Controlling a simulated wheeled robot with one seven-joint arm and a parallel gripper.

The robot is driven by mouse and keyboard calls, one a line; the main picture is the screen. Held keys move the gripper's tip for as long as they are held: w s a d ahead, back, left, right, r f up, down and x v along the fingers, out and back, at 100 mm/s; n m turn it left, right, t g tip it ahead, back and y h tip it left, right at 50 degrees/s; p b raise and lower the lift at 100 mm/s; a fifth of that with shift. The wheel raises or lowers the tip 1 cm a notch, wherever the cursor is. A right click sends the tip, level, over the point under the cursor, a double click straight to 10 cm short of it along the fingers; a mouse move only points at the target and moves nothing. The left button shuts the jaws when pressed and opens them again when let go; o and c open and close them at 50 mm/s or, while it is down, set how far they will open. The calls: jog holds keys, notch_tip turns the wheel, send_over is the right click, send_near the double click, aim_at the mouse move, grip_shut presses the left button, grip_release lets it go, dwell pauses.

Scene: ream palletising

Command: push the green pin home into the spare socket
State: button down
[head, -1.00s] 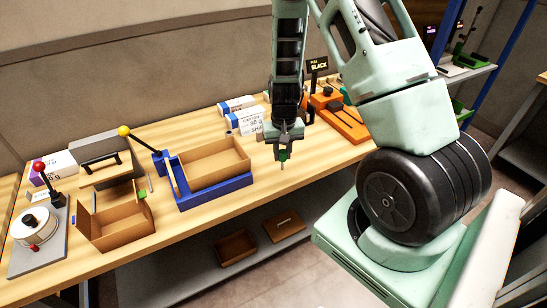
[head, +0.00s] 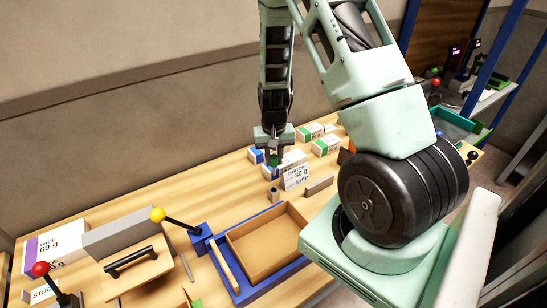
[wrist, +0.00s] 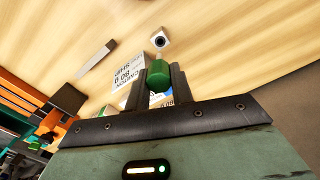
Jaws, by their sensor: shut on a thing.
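My gripper (head: 273,148) is shut on the green pin (head: 274,160) and holds it upright over the bench. In the wrist view the green pin (wrist: 158,76) sits between the two dark fingers of my gripper (wrist: 160,82). The socket (wrist: 160,40) also shows in the wrist view, with a dark open hole, just beyond the pin's tip. The pin and socket look apart.
A white "SHIP" card (head: 296,177) and a grey block (head: 319,185) stand to the right of the socket. A blue fixture (head: 222,268) with a brown carton (head: 262,252) and a yellow-knobbed lever (head: 158,215) lie in front. Several packs stand behind.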

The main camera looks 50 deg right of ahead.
jog(key=shift+w, duration=0.15)
jog(key=shift+f, duration=0.1)
jog(key=shift+f+b, duration=2.4)
jog(key=shift+f, duration=0.4)
jog(key=shift+f+b, duration=2.3)
jog(key=shift+f, duration=0.5)
jog(key=c, duration=1.1)
grip_release()
jog(key=shift+c, duration=0.2)
jog(key=shift+r, duration=0.15)
notch_tip(320, 180, up, 17)
jog(key=b, duration=0.2)
send_over(273, 155)
jog(key=shift+r, duration=0.1)
